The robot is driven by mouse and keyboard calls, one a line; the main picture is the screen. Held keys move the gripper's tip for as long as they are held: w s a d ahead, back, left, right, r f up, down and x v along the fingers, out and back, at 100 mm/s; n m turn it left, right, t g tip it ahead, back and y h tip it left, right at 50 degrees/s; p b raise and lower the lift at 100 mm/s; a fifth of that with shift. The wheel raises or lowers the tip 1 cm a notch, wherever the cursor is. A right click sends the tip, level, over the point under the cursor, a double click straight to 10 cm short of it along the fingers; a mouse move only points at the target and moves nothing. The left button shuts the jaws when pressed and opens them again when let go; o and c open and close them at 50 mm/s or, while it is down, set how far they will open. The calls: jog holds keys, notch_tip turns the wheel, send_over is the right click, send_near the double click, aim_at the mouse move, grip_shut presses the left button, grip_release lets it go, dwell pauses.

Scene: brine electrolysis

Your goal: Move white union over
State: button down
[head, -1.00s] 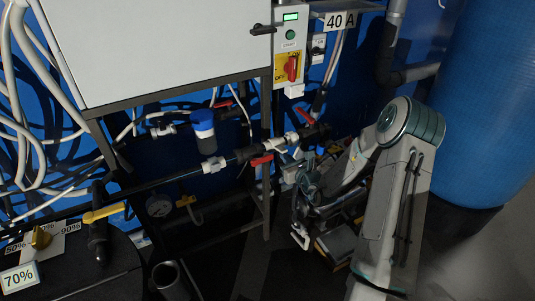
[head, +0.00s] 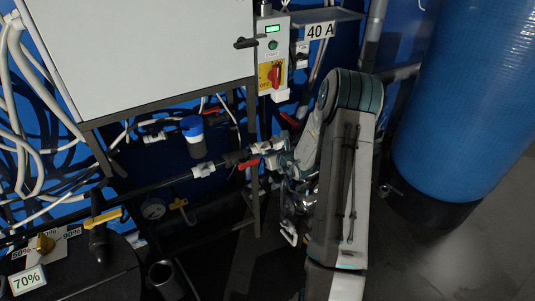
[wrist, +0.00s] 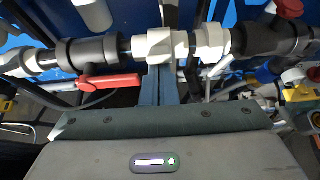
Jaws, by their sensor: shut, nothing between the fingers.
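The white union (wrist: 160,45) is a ribbed white fitting in the dark horizontal pipe, at the top middle of the wrist view. A second white collar (wrist: 210,42) sits just right of it. In the head view the white union (head: 278,143) shows small beside the red-handled valve, partly hidden by my arm. My gripper (wrist: 161,72) is shut and empty, its fingers pointing at the union from just below. Whether the fingertips touch it I cannot tell. In the head view my gripper (head: 281,160) is small and dark at the pipe.
A red valve handle (wrist: 107,82) lies left of my fingers, close below the pipe. A control box (head: 272,60) with a red switch hangs above the pipe. A blue tank (head: 465,100) stands right. Dark floor (head: 440,250) is open at front right.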

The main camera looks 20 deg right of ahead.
jog(key=shift+f, duration=0.1)
jog(key=s+d+r+b, duration=0.1)
jog(key=s+b, duration=0.5)
jog(key=s, duration=0.6)
jog(key=s+a+r+n+g+y, duration=0.2)
jog(key=s+a+r+n, duration=0.15)
jog(key=a+n, duration=0.3)
jog(key=s+a+r+n+g+y, duration=0.2)
jog(key=s+a+r+n, duration=0.15)
jog(key=a+n, duration=0.35)
jog(key=s+a+r+n+g+y, duration=0.3)
jog(key=a+r+n, duration=0.25)
jog(key=a, duration=0.25)
jog(key=s+d+r+n+g+h, duration=0.1)
jog(key=s+d+r+n+h, duration=0.1)
jog(key=s+n+h, duration=0.2)
jog(key=s+d+r+n+g+h, duration=0.1)
jog(key=s+n+h, duration=0.3)
jog(key=s+n, duration=0.7)
jog(key=shift+d+r+n+h, duration=0.3)
jog(key=shift+d+r, duration=0.05)
jog(key=shift+d, duration=0.4)
